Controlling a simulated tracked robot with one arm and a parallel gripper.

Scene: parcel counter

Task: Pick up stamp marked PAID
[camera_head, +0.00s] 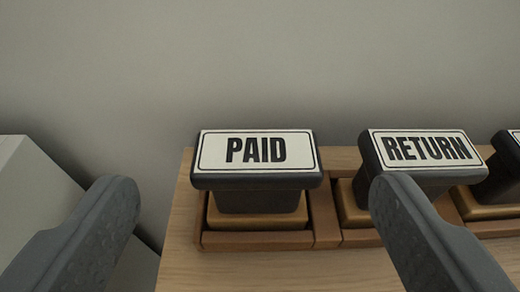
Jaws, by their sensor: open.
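The stamp marked PAID (256,152) stands upright in the leftmost compartment of a wooden rack. It has a dark head with a white label on top, a narrower dark body and a tan base. My gripper (255,195) is open and empty. Its left finger is to the left of the PAID stamp, and its right finger is to the right of it. Both fingers look nearer to the camera than the stamp, and neither visibly touches it. The right finger covers part of the RETURN stamp (425,149) and of the rack.
The RETURN stamp stands close on the right of the PAID stamp, in the neighbouring compartment. A third stamp (507,165) is cut off at the right edge. The wooden rack (270,241) has raised dividers. A pale box-like block (40,190) is at the left. A plain grey wall rises behind.

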